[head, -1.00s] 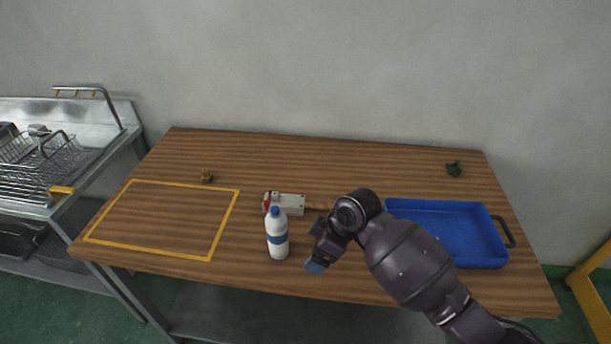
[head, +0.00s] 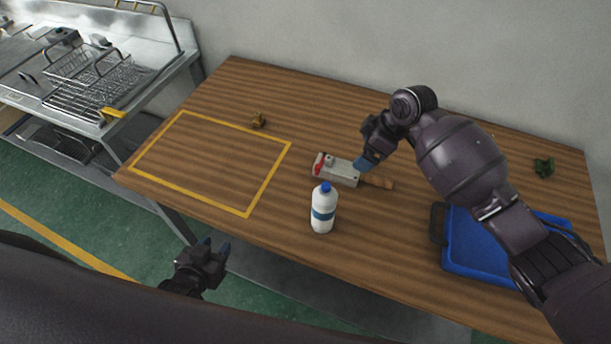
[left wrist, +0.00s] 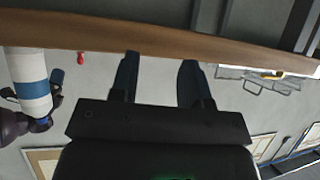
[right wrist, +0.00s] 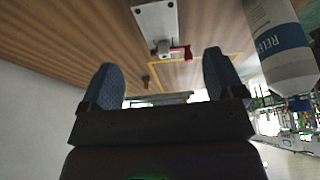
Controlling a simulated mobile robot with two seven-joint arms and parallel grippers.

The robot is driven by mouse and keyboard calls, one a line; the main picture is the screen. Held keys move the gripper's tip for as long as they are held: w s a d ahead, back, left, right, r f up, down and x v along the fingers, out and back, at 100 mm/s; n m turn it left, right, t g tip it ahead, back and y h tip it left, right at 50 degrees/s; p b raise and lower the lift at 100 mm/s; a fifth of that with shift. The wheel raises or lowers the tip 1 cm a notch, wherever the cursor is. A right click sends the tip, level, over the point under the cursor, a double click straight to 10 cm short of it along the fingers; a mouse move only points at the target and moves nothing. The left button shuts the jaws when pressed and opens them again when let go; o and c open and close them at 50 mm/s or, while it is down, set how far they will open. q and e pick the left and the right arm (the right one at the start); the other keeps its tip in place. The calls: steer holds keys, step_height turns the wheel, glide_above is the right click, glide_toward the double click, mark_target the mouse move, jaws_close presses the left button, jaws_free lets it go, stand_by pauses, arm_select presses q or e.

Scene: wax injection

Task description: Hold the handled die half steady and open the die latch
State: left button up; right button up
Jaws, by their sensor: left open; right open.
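The die is a small pale grey block (head: 343,173) lying on the table, with a red latch (head: 318,164) at its left end and a wooden handle (head: 378,182) at its right end. My right gripper (head: 366,164) is open beside the block's handle end; in the head view its fingers cover part of that end. In the right wrist view the block (right wrist: 155,18) and red latch (right wrist: 180,52) show beyond the open fingers, with nothing between them. My left gripper (head: 217,247) is open and empty, off the table's front edge, well away from the die.
A white bottle (head: 323,212) with a blue cap stands just in front of the die. A blue tray (head: 478,250) is at the right, partly behind my right arm. A yellow outlined area (head: 205,165), bare inside, is at the left. Small brown (head: 258,120) and green (head: 543,167) objects lie farther back.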

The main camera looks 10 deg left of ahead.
mark_target(347, 168)
arm_select(q)
steer(key=w+d+r, duration=0.1)
steer(key=w+d+r+t+h, duration=0.1)
steer(key=d, duration=0.1)
steer(key=w+d+r+n+h, duration=0.1)
steer(key=d, duration=0.1)
steer(key=shift+w+d+r+t, duration=0.1)
steer(key=shift+w+d+t, duration=0.1)
steer(key=shift+w+t, duration=0.1)
arm_select(e)
steer(key=shift+w+f, duration=0.1)
arm_select(q)
steer(key=w+d+r+n+h, duration=0.1)
steer(key=w+d, duration=0.2)
steer(key=w+d+r+n+h, duration=0.1)
steer(key=w+d+h, duration=0.1)
steer(key=w+d, duration=0.1)
steer(key=w+d+r+n+h, duration=0.1)
steer(key=w+d+r, duration=0.1)
steer(key=w+d, duration=0.1)
steer(key=shift+w+n+t, duration=0.3)
steer(key=shift+w+t, duration=0.1)
steer(key=shift+w+d, duration=0.1)
steer(key=shift+d, duration=0.1)
arm_select(e)
steer(key=shift+a+f, duration=0.15)
steer(key=shift+f, duration=0.15)
steer(key=x, duration=1)
steer(key=shift+f, duration=0.1)
steer(key=c, duration=1.4)
